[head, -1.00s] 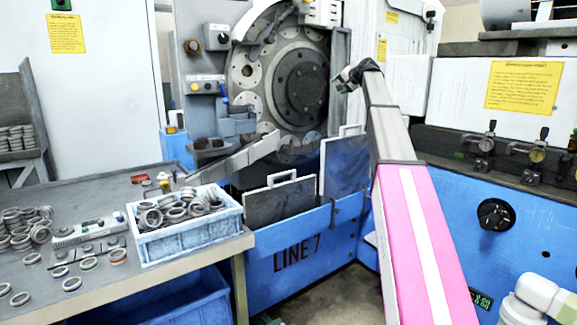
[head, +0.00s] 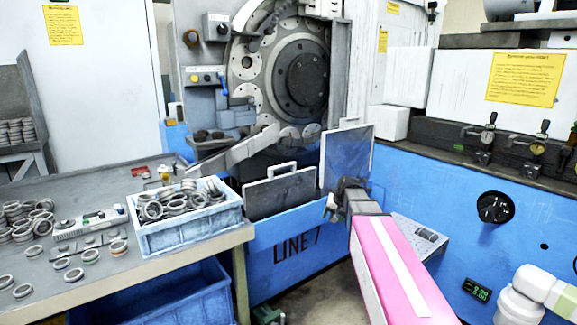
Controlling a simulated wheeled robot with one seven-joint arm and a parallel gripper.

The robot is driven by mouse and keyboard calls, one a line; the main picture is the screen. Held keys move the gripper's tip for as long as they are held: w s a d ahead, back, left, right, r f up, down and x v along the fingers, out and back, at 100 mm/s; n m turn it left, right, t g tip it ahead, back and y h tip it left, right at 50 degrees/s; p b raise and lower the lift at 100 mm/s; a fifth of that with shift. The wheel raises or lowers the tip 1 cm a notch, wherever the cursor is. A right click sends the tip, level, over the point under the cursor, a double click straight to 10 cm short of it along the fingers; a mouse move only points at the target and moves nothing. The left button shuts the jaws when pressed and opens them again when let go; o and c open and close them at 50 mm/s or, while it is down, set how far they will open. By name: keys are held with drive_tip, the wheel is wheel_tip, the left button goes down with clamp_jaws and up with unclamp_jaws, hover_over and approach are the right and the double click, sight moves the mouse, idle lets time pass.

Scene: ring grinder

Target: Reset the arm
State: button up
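My arm reaches in from the bottom right of the head view, with its pink and white section in front. My gripper (head: 338,202) is at its far end, dark and small, in front of the blue LINE 7 machine base and below the upright grey panel. It points away to the left. The fingers are too small and too dark to tell whether they are open or shut. No held object can be made out.
A blue crate (head: 150,240) of metal rings stands on the grey table (head: 100,275) at left, with loose rings beside it. The ring grinder (head: 300,80) stands behind. A blue cabinet (head: 440,195) with a dial (head: 495,207) is close on the right.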

drive_tip(key=s+f+n+g+h, duration=0.1)
drive_tip(key=s+f+g, duration=0.1)
drive_tip(key=s+f, duration=0.6)
drive_tip(key=s, duration=0.4)
drive_tip(key=shift+s+f, duration=0.2)
drive_tip(key=shift+f, duration=0.15)
drive_tip(key=shift+n+g+h, duration=0.5)
drive_tip(key=shift+g+h, duration=0.3)
drive_tip(key=shift+g, duration=0.1)
drive_tip(key=s+f, duration=0.2)
drive_tip(key=s, duration=0.1)
drive_tip(key=s+f, duration=0.1)
drive_tip(key=s, duration=0.3)
drive_tip(key=s+f, duration=0.2)
drive_tip(key=s, duration=0.1)
drive_tip(key=shift+s+d+f, duration=0.25)
drive_tip(key=shift+s+f, duration=0.05)
drive_tip(key=shift+c, duration=0.3)
